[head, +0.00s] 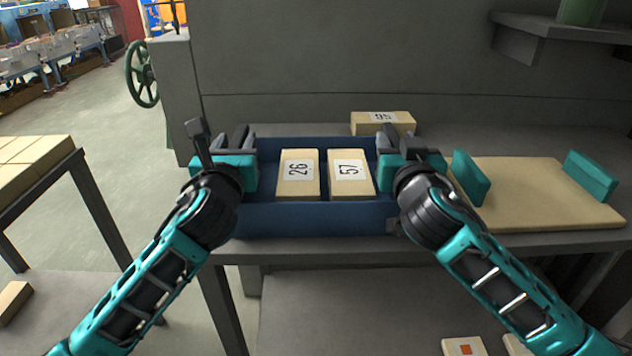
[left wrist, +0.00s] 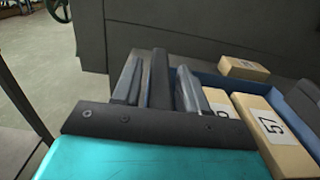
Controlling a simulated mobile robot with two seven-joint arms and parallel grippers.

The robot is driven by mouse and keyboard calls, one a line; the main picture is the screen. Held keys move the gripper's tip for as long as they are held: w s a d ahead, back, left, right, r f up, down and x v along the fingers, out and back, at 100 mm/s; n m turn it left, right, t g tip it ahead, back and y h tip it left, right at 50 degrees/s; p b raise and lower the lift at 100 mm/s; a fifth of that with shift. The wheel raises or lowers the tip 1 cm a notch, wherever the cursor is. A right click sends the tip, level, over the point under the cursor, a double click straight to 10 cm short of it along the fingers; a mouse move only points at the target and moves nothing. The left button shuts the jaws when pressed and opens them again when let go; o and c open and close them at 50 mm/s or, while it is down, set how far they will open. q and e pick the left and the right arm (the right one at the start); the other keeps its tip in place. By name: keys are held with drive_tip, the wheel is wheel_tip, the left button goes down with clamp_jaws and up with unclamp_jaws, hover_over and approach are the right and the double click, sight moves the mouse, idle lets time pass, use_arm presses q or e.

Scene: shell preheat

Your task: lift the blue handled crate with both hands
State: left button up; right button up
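The blue crate (head: 310,218) stands on the grey bench in the head view, with two tan boxes marked 26 (head: 298,188) and 57 (head: 350,187) lying inside. My left gripper (head: 242,139) is at the crate's left end, fingers pointing away from me. In the left wrist view its dark fingers (left wrist: 158,80) stand close together, with a dark, blue-edged strip between them. My right gripper (head: 388,140) is at the right end, its fingers close to that wall. The handles are mostly hidden by the grippers, and I cannot tell whether either gripper is closed on one.
A tan box marked 95 (head: 383,122) lies on the bench behind the crate's right end. A tan board (head: 535,195) with two teal blocks is to the right. A grey shelf (head: 560,28) juts out at upper right. A table (head: 35,168) with boxes stands at left.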

use_arm(q)
clamp_jaws()
use_arm(e)
clamp_jaws()
use_arm(q)
drive_tip(key=shift+r, duration=0.25)
use_arm(e)
drive_tip(key=shift+r, duration=0.25)
